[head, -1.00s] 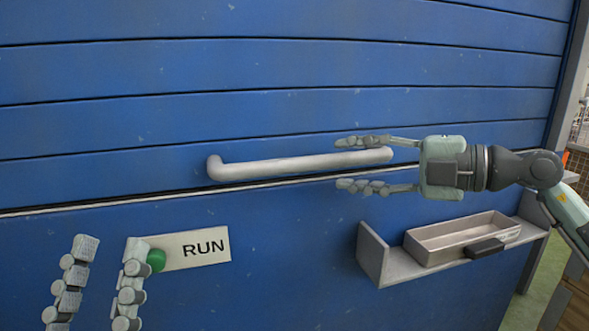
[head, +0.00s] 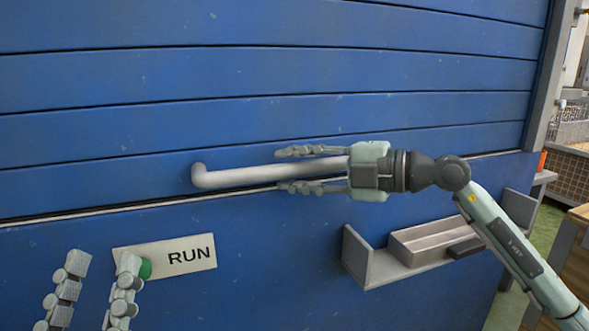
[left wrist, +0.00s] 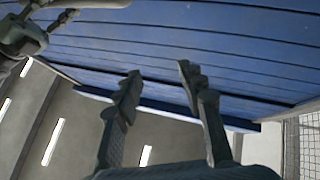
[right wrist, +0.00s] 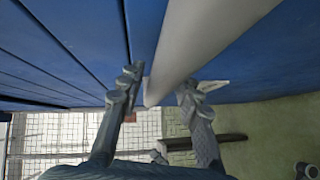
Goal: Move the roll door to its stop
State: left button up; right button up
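The blue slatted roll door (head: 250,70) fills the upper part of the head view. Its grey bar handle (head: 235,178) runs across the lowest slat, just above a thin seam over the blue panel below. My right gripper (head: 298,170) is open at the handle's right part, one finger above the bar and one below. In the right wrist view the handle (right wrist: 205,45) passes between the spread fingers (right wrist: 157,90); I cannot tell whether they touch it. My left gripper (head: 95,275) is open and empty, low at the left; its fingers (left wrist: 157,80) stand apart in the left wrist view.
A RUN plate (head: 185,254) with a green button (head: 145,268) is on the lower panel, close to my left fingers. A grey shelf (head: 375,270) holding a tray sits at lower right. A wooden cabinet (head: 565,260) and mesh fence (head: 570,172) are further right.

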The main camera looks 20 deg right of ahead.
grip_shut()
